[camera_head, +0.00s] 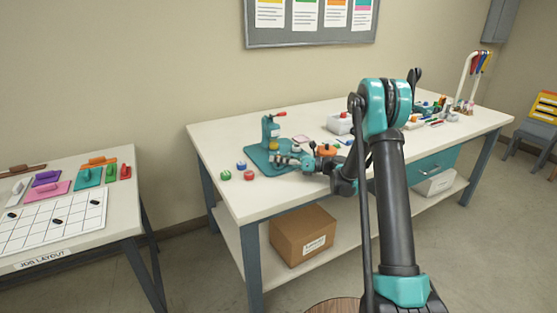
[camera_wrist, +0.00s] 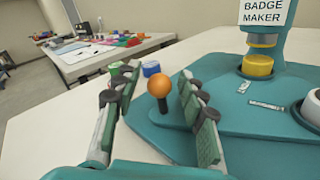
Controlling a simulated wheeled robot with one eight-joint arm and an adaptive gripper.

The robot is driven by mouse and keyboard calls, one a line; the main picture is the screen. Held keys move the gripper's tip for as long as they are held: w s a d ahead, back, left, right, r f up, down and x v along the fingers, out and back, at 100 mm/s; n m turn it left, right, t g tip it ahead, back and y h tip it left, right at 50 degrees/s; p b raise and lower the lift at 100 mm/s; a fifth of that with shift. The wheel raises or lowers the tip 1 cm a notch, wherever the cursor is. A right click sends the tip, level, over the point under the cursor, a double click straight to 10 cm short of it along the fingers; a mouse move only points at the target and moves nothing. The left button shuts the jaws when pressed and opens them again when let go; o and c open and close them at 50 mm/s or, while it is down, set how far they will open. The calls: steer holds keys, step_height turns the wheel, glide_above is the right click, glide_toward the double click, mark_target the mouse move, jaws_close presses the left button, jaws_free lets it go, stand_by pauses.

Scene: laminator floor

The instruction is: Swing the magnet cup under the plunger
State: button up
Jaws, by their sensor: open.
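The teal badge maker (camera_head: 266,133) stands on the white workbench; its labelled press head (camera_wrist: 264,14) is at the upper right of the wrist view. Its plunger (camera_wrist: 262,41) is directly above a yellow cup (camera_wrist: 257,66) in the teal base (camera_wrist: 245,130). A second, pale round cup (camera_wrist: 312,106) is cut off at the right edge. I cannot tell which is the magnet cup; the base's small labels are unreadable. An orange ball knob (camera_wrist: 159,86) stands on a dark post at the base's left edge. My gripper (camera_wrist: 155,84) is open, its fingers on either side of the knob, apparently without touching it.
Green (camera_head: 226,175), blue (camera_head: 241,165) and red (camera_head: 249,176) round pieces lie left of the badge maker. A white box (camera_head: 339,124) stands farther right. A side table (camera_head: 75,245) with a grid sheet is at left. The bench's front left corner is clear.

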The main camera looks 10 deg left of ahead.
steer(key=shift+c, duration=0.2)
jaws_close()
stand_by(0.3)
steer(key=shift+w+d+n+g, duration=0.15)
steer(key=shift+d+n+g, duration=0.55)
steer(key=shift+g, duration=0.4)
steer(key=shift+d+n+g, duration=0.5)
steer(key=shift+n+g, duration=0.25)
steer(key=shift+g, duration=0.4)
steer(key=shift+d+n+g, duration=0.5)
steer(key=shift+n+g, duration=0.25)
steer(key=shift+g, duration=0.4)
steer(key=shift+o, duration=0.2)
jaws_free()
